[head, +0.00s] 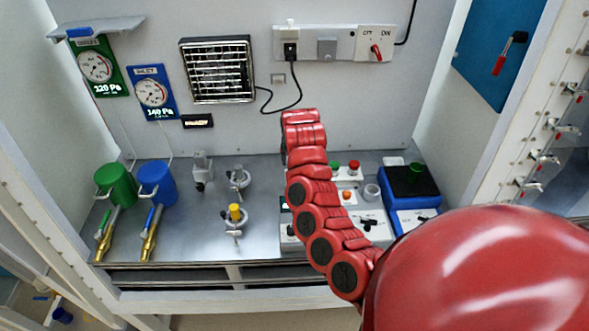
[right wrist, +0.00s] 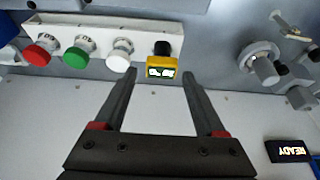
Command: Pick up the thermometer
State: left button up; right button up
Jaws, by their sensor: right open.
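In the right wrist view, a small yellow block with a lit display and a black part behind it (right wrist: 161,68) looks like the thermometer. It is at the end of a white button box. My right gripper (right wrist: 159,76) is open, with its two dark fingers pointing toward the block, one on either side of it in the picture. I cannot tell how far beyond the fingertips it is, and the gripper looks empty. In the head view my red right arm covers this spot, hiding the block and the gripper. My left gripper is not in view.
The white button box (right wrist: 87,40) carries red, green and white buttons. Grey valve fittings (right wrist: 262,66) and a READY sign (right wrist: 291,151) are to the right. In the head view, green (head: 118,183) and blue (head: 157,182) canisters stand left; a blue device (head: 409,188) stands right.

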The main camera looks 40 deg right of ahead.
jog(key=shift+w+d+f+p, duration=0.3)
jog(key=shift+w+f+p, duration=0.3)
jog(key=shift+f+p, duration=0.45)
jog(key=shift+p+x, duration=0.55)
jog(key=shift+x, duration=0.25)
jog(key=shift+w+d+f, duration=0.1)
jog(key=shift+w+f, duration=0.2)
jog(key=shift+f, duration=0.3)
grip_shut()
